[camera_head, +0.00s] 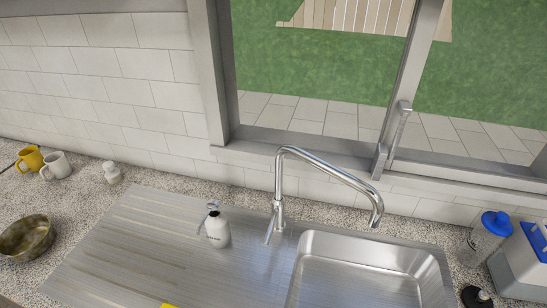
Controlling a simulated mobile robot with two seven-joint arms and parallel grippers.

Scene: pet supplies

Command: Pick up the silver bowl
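A round metallic bowl (27,237) sits upright on the speckled countertop at the left edge of the head view. Its sides look brownish-gold and shiny rather than plain silver, and its inside looks empty. It is the only bowl in view. Neither of my grippers shows in the head view.
Left of the sink (300,295) and its ribbed drainboard (120,250) stand a yellow mug (31,158), a white mug (57,166) and a small white shaker (112,173). A soap bottle (215,229) stands by the faucet (330,175). A blue-capped bottle (484,238) is at right.

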